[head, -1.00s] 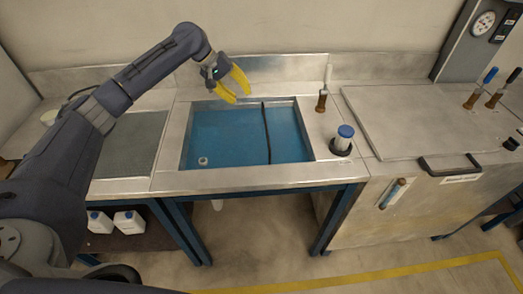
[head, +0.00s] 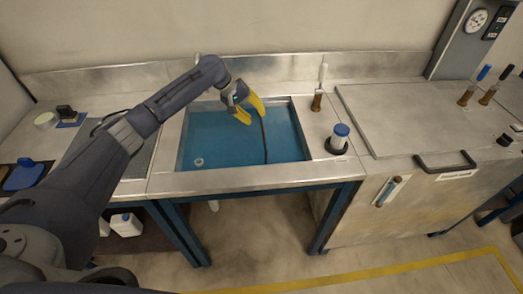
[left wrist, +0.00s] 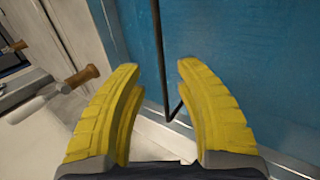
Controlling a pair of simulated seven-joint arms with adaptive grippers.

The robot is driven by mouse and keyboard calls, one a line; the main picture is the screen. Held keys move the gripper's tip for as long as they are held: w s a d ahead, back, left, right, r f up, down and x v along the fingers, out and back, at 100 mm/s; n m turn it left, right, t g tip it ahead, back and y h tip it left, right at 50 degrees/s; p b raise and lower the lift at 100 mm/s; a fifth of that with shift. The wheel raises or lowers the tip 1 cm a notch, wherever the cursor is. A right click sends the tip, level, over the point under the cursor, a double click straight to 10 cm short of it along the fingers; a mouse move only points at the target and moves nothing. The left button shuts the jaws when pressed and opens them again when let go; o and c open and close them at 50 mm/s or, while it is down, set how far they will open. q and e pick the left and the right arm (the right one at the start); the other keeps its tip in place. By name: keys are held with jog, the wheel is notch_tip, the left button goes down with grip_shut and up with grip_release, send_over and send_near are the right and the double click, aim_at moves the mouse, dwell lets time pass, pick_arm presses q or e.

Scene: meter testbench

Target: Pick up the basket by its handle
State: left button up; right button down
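A blue-filled basin (head: 220,135) is set in the steel bench in the head view. A thin dark bar (head: 265,142) runs front to back across it; I cannot tell whether it is the basket's handle, and no basket body is clear. My left gripper (head: 252,112) is over the back of the basin, at the bar's far end. In the left wrist view the yellow fingers (left wrist: 158,70) are apart with nothing held. The dark bar (left wrist: 160,45) shows beyond and between them, ending in a bend. My right gripper is in neither view.
A blue-capped jar (head: 339,140) and a wooden-handled tool (head: 317,98) stand right of the basin. A large steel lid (head: 410,115) with a dark handle (head: 445,163) lies farther right. A blue item (head: 25,175) lies at the far left.

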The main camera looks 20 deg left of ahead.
aim_at(261, 122)
pick_arm(q)
jog(key=shift+s+x, duration=0.1)
jog(key=shift+x, duration=1.2)
jog(key=shift+s+x, duration=0.15)
jog(key=shift+x, duration=1.1)
jog(key=shift+f, duration=0.1)
grip_shut()
